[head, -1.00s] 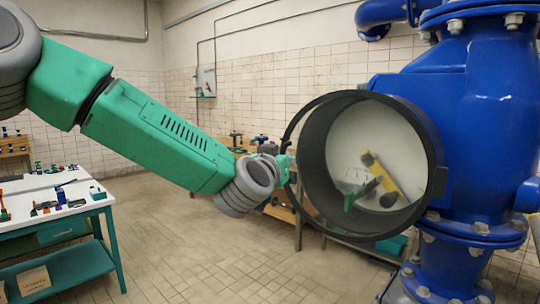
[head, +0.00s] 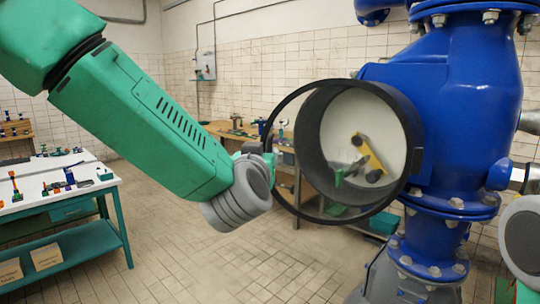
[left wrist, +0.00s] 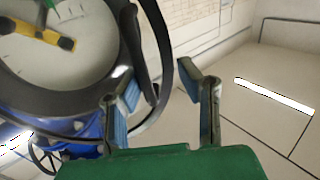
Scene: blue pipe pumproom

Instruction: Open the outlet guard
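The outlet guard (head: 285,101) is a thin black ring standing ajar from the dark round outlet mouth (head: 308,135) of the big blue pipe (head: 455,125). Its gap is widest at the left. My left gripper (head: 268,158) is at the ring's left edge in the head view, its fingers mostly hidden behind my wrist. In the left wrist view, the two fingers of my left gripper (left wrist: 160,86) stand apart, and the guard ring (left wrist: 167,45) passes between them without clear contact. My right arm shows at the right edge of the head view; its gripper is out of view.
A yellow-and-black handle (head: 369,153) sits inside the outlet. A table with small valves and tools (head: 25,204) stands at the left, and a wooden bench (head: 226,128) behind. The tiled floor (head: 190,255) between is clear.

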